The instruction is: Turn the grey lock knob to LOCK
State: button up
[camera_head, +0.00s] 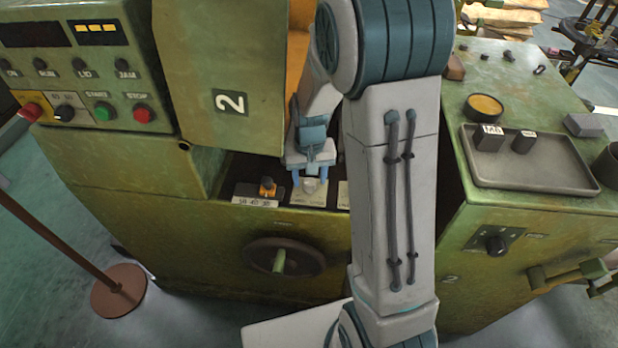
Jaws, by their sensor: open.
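My gripper (311,178) is open and points down into the recess at the front of the green machine, with its blue fingertips parted. A small light-grey piece, apparently the grey lock knob (310,187), shows between and just below the fingertips, over a pale label plate (306,199). I cannot tell whether the fingers touch it. The gripper hides most of the knob, so its pointing direction and the plate's lettering cannot be read.
An orange-topped knob (267,187) on a numbered plate stands close left of my gripper. The raised green cover marked 2 (231,102) is left of my wrist. A handwheel (284,258) sits below. A grey tray (530,175) lies on the right bench.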

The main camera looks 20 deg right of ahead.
jog(key=shift+f, duration=0.45)
jog(key=shift+c, duration=0.3)
jog(key=c, duration=0.9)
